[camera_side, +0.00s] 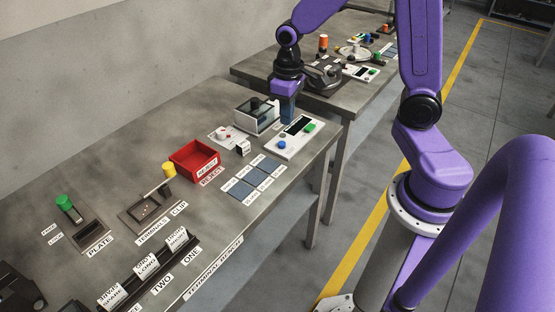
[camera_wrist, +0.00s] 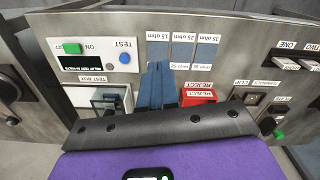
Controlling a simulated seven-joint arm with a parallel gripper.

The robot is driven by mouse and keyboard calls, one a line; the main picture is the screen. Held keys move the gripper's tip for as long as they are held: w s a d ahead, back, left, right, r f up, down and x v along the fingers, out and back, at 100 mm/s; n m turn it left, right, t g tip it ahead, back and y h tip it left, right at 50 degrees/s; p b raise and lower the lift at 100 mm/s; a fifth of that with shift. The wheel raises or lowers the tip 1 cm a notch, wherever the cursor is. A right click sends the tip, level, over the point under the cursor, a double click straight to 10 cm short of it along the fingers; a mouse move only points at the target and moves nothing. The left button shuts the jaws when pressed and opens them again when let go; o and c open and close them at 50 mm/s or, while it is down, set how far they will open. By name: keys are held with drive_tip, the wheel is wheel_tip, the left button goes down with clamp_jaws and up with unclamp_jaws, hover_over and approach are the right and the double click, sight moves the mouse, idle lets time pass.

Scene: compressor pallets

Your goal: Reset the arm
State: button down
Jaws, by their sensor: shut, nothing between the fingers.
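My gripper (camera_side: 288,112) is on my purple arm, above the far part of the near bench. Its blue fingers point down and are shut with nothing between them. In the side view they overlap the space between a clear-sided test box (camera_side: 250,124) and a white test panel (camera_side: 290,148); their exact height above the bench is unclear. In the wrist view the closed fingers (camera_wrist: 155,88) show in the middle, between the test box (camera_wrist: 98,98) and the red reject bin (camera_wrist: 198,97). The white panel (camera_wrist: 85,48) with a green button shows at upper left there.
Blue ohm-labelled pads (camera_side: 254,180) lie in front of the red reject bin (camera_side: 194,160). A terminals tray (camera_side: 150,206), a plate holder (camera_side: 90,232) and a black rack with white labelled blocks (camera_side: 146,264) stand nearer. A second bench (camera_side: 330,102) stands behind.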

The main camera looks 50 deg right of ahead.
drive_tip(key=s+a+r+n, duration=0.2)
drive_tip(key=s+a+n, duration=0.2)
drive_tip(key=s, duration=0.6)
drive_tip(key=s+a+r+n, duration=0.3)
drive_tip(key=s+n, duration=0.3)
drive_tip(key=s, duration=0.4)
drive_tip(key=shift+s+a, duration=0.3)
drive_tip(key=shift+a, duration=0.1)
drive_tip(key=shift+w, duration=0.15)
drive_tip(key=w+d+f+m, duration=0.1)
drive_tip(key=w+d+m, duration=0.2)
drive_tip(key=w, duration=0.6)
drive_tip(key=w+d+f+m, duration=0.1)
drive_tip(key=w+d+m, duration=0.2)
drive_tip(key=w, duration=0.6)
drive_tip(key=w+d+f+m, duration=0.2)
drive_tip(key=w+d+m, duration=0.1)
drive_tip(key=d, duration=0.8)
drive_tip(key=w+d+f+m, duration=0.3)
drive_tip(key=w+d, duration=0.1)
drive_tip(key=d, duration=0.7)
drive_tip(key=shift+w+d+m, duration=0.15)
drive_tip(key=shift+w+m, duration=0.05)
drive_tip(key=shift+m, duration=0.1)
